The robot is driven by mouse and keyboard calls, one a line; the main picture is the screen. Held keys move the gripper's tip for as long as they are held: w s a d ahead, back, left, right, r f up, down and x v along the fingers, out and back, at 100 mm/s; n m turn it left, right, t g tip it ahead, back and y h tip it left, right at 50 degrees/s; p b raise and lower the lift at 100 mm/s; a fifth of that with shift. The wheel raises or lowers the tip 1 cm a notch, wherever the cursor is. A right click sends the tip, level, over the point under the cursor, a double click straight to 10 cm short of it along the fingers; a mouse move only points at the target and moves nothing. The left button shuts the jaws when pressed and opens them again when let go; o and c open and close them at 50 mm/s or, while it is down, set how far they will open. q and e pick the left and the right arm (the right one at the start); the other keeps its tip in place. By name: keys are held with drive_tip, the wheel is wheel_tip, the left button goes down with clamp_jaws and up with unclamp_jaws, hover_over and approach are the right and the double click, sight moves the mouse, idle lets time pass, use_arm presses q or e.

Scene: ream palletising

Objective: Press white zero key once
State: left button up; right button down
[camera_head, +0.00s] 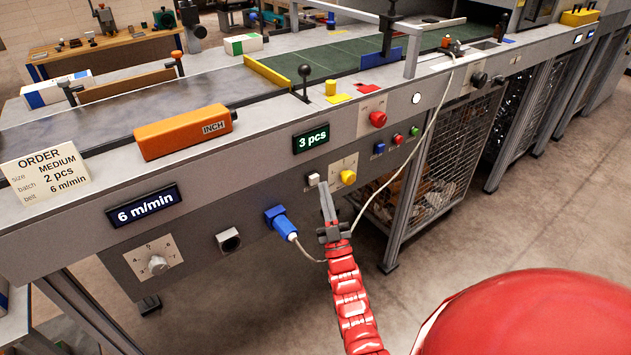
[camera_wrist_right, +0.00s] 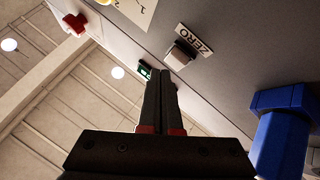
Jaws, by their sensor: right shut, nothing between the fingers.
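In the right wrist view the key (camera_wrist_right: 181,54) stands out from the panel beside a "ZERO" label (camera_wrist_right: 195,40). My right gripper (camera_head: 325,187) is shut and empty, its tips just below and right of the key in the head view. In the wrist view the gripper (camera_wrist_right: 160,75) points up past the key, and a gap seems to show between them. My left gripper is not in view.
A yellow knob (camera_head: 348,177) sits right of the key. A blue plug with cable (camera_head: 280,221) is at lower left. A red button (camera_head: 378,119) and small blue, red and green buttons are farther right. An order card (camera_head: 45,176) reads "2 pcs".

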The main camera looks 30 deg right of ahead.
drive_tip(key=shift+w+b, duration=0.3)
drive_tip(key=shift+w, duration=0.1)
drive_tip(key=shift+w+b, duration=0.35)
drive_tip(key=shift+w, duration=0.05)
idle(0.6)
drive_tip(key=shift+s, duration=0.85)
drive_tip(key=shift+s, duration=0.1)
drive_tip(key=shift+s+d+p, duration=0.2)
drive_tip(key=shift+s+p, duration=0.25)
drive_tip(key=shift+s, duration=1.95)
